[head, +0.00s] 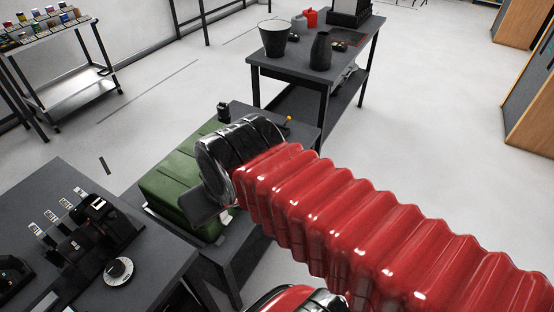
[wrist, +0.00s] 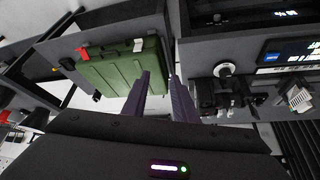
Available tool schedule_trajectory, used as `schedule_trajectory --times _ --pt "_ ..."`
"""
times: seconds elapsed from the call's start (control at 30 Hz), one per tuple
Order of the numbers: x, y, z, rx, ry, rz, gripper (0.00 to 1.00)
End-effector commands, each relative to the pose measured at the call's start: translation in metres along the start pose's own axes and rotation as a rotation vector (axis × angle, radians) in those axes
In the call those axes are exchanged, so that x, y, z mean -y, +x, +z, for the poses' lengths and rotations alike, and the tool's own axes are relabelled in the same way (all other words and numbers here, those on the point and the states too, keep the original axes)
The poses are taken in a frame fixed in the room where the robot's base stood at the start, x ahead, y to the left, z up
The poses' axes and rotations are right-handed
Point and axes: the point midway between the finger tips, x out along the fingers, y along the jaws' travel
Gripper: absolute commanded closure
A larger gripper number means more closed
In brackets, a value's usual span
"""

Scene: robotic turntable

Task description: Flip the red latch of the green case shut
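The green case (head: 168,178) lies on a dark table, partly hidden behind my arm in the head view. In the wrist view the case (wrist: 122,72) is at upper left, with a red latch (wrist: 82,54) at its left end and a white latch (wrist: 139,45) near its right end. The red latch is hidden in the head view; whether it is up or down is too small to tell. My gripper (wrist: 160,75) has its two fingers apart with nothing between them.
A dark table (head: 40,205) with black devices and a round dial (head: 119,270) stands at left, close to the case's table. A farther table (head: 290,66) holds a bucket, a dark jug and a red can. A shelf (head: 70,70) with small jars is at upper left.

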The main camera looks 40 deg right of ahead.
Motion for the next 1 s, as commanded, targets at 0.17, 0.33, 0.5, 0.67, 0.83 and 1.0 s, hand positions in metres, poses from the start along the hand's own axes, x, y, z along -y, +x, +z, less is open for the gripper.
schedule_trajectory --times 0.17,0.33,0.5,0.67,0.83,1.0 --pt "0.0 0.0 0.0 0.0 0.0 0.0 0.74" --pt "-0.001 0.0 -0.002 0.002 0.007 0.001 0.74" --pt "-0.006 0.004 -0.014 0.02 0.053 0.003 0.74" --pt "-0.018 0.013 -0.037 0.049 0.136 0.009 0.74" --pt "-0.04 0.028 -0.063 0.08 0.245 0.012 0.74" --pt "-0.067 0.046 -0.087 0.108 0.356 0.016 0.74"
